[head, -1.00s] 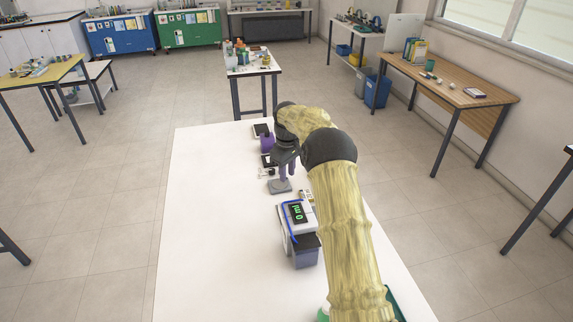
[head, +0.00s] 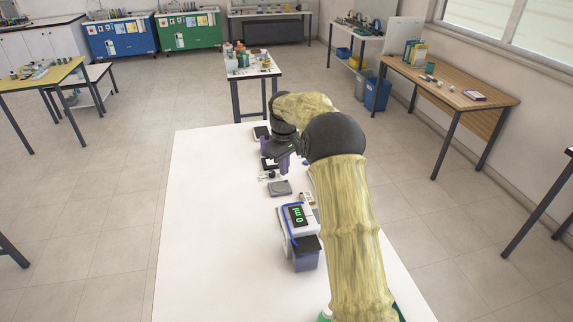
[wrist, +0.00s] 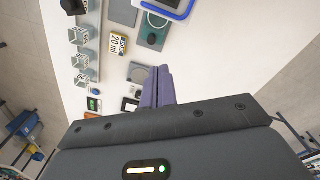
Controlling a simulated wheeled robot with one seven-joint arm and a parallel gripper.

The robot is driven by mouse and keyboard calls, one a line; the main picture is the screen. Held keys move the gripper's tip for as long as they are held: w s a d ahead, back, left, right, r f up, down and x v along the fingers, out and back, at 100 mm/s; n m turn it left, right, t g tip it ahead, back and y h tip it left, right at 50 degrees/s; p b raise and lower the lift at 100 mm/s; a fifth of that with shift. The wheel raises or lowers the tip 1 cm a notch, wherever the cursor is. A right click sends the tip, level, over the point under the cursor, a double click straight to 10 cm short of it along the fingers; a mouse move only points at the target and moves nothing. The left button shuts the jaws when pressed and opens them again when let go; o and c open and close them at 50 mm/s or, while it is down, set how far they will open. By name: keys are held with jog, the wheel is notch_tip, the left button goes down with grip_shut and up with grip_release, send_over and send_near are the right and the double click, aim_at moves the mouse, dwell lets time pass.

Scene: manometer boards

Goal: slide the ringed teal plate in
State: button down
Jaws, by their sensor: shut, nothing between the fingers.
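My gripper (head: 284,165) is over the far half of the white table; its purple fingers are shut and empty, and they also show in the wrist view (wrist: 157,88). A flat grey plate (head: 280,188) lies on the table just nearer than the gripper.
A yellow "20 ml" label (wrist: 118,44) and several clear grey holders (wrist: 82,60) show in the wrist view. The table's left half is clear.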

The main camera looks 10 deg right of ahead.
jog(key=s+a+m+t, duration=0.2)
jog(key=s+m, duration=0.4)
jog(key=s, duration=2.7)
jog(key=shift+a+f, duration=0.25)
jog(key=shift+f, duration=0.1)
jog(key=shift+s, duration=0.1)
